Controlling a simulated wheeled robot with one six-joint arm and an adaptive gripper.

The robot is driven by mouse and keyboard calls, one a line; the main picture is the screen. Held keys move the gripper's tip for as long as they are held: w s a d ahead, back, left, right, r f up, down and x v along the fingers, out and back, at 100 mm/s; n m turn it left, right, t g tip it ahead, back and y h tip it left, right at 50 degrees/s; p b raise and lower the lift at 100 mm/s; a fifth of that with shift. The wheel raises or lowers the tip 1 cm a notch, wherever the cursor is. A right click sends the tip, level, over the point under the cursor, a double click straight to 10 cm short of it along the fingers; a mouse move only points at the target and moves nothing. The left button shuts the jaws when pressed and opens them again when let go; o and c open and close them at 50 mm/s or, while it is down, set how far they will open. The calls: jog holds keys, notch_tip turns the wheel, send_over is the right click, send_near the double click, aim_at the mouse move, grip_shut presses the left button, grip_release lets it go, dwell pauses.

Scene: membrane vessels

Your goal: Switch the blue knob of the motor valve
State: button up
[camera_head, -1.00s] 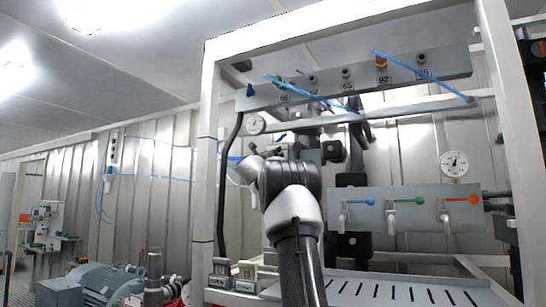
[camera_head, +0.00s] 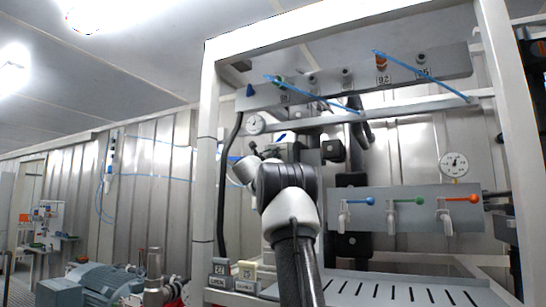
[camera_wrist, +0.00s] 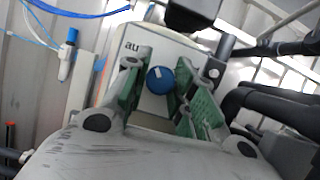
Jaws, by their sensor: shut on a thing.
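The blue knob (camera_wrist: 160,80) is round with a white mark and sits on the pale front plate of the motor valve (camera_wrist: 135,45), which bears dark letters starting "au". In the wrist view, my gripper (camera_wrist: 162,76) has its green-padded fingers on either side of the knob and is shut on it. The exact finger contact is hard to make out. In the head view, my arm reaches up to the valve area inside the white frame.
A panel with blue (camera_head: 369,201), green and orange handled taps is to the right of my arm. Dark pipes (camera_wrist: 275,105) lie close on the right in the wrist view. A white frame (camera_head: 209,150) surrounds the work area. A blue motor (camera_head: 98,283) stands lower left.

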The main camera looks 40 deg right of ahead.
jog(key=m+g, duration=0.1)
jog(key=m, duration=0.2)
jog(key=m+g+h, duration=0.1)
jog(key=m+g, duration=0.1)
jog(key=m, duration=0.1)
jog(key=shift+w, duration=0.1)
jog(key=shift+m+g, duration=1.2)
jog(key=shift+m, duration=1.4)
jog(key=o, duration=1)
jog(key=shift+o, duration=0.2)
